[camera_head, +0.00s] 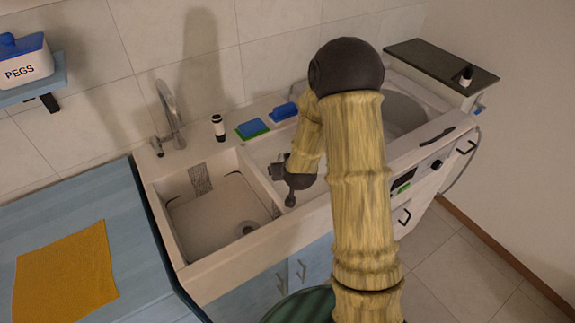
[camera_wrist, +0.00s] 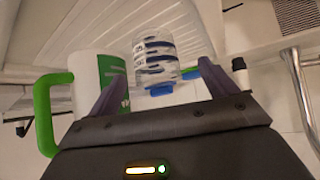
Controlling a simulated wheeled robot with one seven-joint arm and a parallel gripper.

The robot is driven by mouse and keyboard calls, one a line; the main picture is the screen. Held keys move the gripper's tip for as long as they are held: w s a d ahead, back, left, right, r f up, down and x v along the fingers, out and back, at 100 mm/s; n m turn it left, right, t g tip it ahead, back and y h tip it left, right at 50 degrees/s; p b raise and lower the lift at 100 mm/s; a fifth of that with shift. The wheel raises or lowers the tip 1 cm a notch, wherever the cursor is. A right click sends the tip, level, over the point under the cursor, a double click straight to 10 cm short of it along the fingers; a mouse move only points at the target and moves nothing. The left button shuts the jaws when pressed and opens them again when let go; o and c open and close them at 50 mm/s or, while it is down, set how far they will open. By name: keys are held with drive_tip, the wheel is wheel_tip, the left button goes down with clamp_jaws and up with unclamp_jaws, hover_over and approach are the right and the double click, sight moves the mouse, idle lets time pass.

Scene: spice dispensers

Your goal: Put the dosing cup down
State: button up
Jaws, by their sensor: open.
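The dosing cup (camera_wrist: 153,53) looks clear with dark blue bands. In the wrist view it stands out beyond and between the fingers of my gripper (camera_wrist: 163,75). The fingers are spread, with a gap visible on each side of the cup. In the head view my gripper (camera_head: 281,178) is low over the sink unit, by the basin's right edge. The cup cannot be made out there; my arm hides much of that area.
A white-and-green container with a green handle (camera_wrist: 46,112) is left of the cup in the wrist view. A tap (camera_head: 170,112), a small dark-capped bottle (camera_head: 218,128) and a blue-and-green item (camera_head: 252,129) line the sink's back. The basin (camera_head: 215,215) looks mostly empty.

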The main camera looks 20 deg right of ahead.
drive_tip(key=shift+w+f, duration=0.25)
drive_tip(key=shift+w, duration=0.05)
drive_tip(key=x, duration=0.1)
drive_tip(key=p+x, duration=0.1)
drive_tip(key=x, duration=0.3)
drive_tip(key=shift+w+d+r+p, duration=0.1)
drive_tip(key=shift+d+r+p, duration=0.2)
drive_tip(key=shift+p, duration=0.1)
drive_tip(key=shift+w+d+f, duration=0.15)
drive_tip(key=shift+w+f, duration=0.05)
drive_tip(key=shift+f, duration=0.05)
drive_tip(key=shift+s, duration=0.15)
drive_tip(key=shift+a, duration=0.25)
drive_tip(key=shift+s, duration=0.1)
drive_tip(key=shift+d, duration=0.15)
drive_tip(key=c, duration=1.2)
drive_tip(key=shift+r, duration=0.1)
